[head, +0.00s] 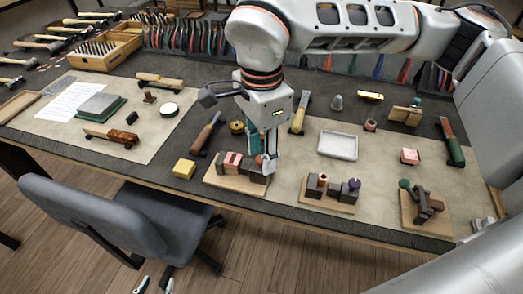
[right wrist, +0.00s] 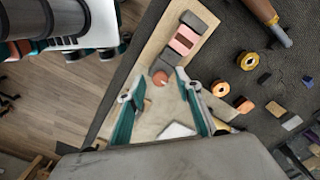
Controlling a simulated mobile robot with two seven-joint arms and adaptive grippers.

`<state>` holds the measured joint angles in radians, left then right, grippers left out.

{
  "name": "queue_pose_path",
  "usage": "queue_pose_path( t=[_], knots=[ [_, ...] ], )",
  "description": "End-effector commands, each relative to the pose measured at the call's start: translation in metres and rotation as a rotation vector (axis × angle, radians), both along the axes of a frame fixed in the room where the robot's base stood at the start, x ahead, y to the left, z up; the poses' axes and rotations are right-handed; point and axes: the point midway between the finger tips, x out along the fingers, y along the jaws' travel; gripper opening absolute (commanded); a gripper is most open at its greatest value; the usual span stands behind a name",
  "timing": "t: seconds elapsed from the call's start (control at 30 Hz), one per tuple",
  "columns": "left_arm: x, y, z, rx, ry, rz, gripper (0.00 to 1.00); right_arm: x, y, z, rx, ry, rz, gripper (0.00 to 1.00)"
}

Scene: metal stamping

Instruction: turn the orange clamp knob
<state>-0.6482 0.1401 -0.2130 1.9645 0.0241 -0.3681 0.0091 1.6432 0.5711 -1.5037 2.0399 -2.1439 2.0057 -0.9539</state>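The orange clamp knob (head: 259,160) sits at the right end of the leftmost clamp fixture, beside its dark jaws and a pink block (head: 233,159). The fixture's wooden base (head: 225,181) lies at the bench's front edge. My right gripper (head: 260,167) points down over the knob and partly hides it. In the right wrist view, the knob (right wrist: 160,77) shows between the spread fingertips (right wrist: 152,84). No firm contact can be made out. My left gripper (head: 153,284) is low at the bottom edge, in front of the bench, with its fingertips apart and nothing between them.
A fixture with a purple knob (head: 354,184) and one with a green knob (head: 404,184) stand to the right. A yellow block (head: 184,168) is to the left. A chair (head: 110,225) stands in front.

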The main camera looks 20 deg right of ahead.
Motion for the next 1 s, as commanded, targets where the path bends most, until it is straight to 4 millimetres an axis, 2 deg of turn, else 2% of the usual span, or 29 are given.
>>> queue_pose_path(
  t=[0.2,0.23,0.3,0.37,0.77,1.0],
  knots=[
    [0.001,0.0,0.001,0.0,-0.003,0.0,0.4,0.0,0.0,-0.001,0.0,0.0,0.0,0.34],
    [0.001,0.0,0.001,0.0,-0.003,0.0,0.4,0.0,0.0,-0.001,0.0,0.0,0.0,0.32],
    [0.001,0.0,0.001,0.0,-0.003,0.0,0.4,0.0,0.0,-0.001,0.0,0.0,0.0,0.13],
    [0.001,0.0,0.001,0.0,-0.003,0.0,0.4,0.0,0.0,-0.001,0.0,0.0,-0.001,0.0],
    [-0.001,0.0,-0.006,0.001,0.006,0.0,0.4,0.0,0.0,-0.001,0.0,0.0,-0.039,0.0],
    [-0.004,0.001,-0.017,0.001,0.012,0.001,0.4,0.0,0.0,-0.002,0.0,0.0,-0.178,0.0]
  ],
)
